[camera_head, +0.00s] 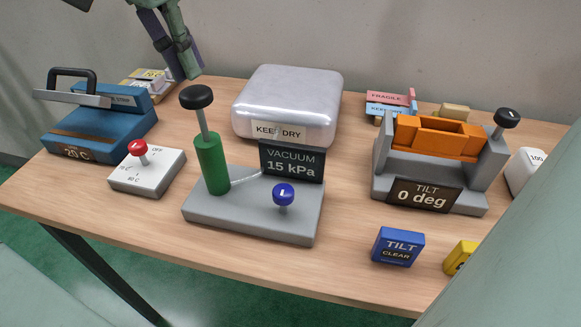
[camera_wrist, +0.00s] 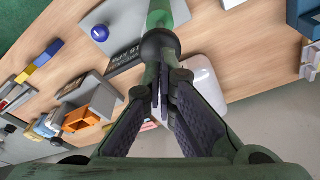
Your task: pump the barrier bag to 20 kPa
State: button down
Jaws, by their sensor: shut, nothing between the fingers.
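The vacuum pump has a green cylinder (camera_head: 211,163) with a black-knobbed handle (camera_head: 196,97) raised on a rod, on a grey base (camera_head: 235,213). Its display (camera_head: 291,163) reads "VACUUM 15 kPa". A blue knob (camera_head: 283,193) stands on the base. The silvery barrier bag (camera_head: 290,92), labelled "KEEP DRY", lies behind the pump. My gripper (camera_head: 187,76) is shut and empty, just above the black handle. In the wrist view my fingertips (camera_wrist: 160,88) appear close to the handle (camera_wrist: 160,43); whether they touch it I cannot tell.
A blue heat sealer (camera_head: 95,130) and a white dial box (camera_head: 147,172) with a red knob stand left. An orange tilt fixture (camera_head: 436,137) reading "0 deg" and a blue "TILT CLEAR" block (camera_head: 398,247) stand right. The table's front edge is mostly clear.

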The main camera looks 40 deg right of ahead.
aim_at(195, 90)
jog(key=shift+f, duration=0.15)
jog(key=shift+f+b, duration=0.65)
jog(key=shift+f, duration=0.8)
notch_tip(195, 90, up, 3)
jog(key=p, duration=0.3)
jog(key=shift+f, duration=0.15)
jog(key=shift+r, duration=2.2)
jog(key=shift+w, duration=0.1)
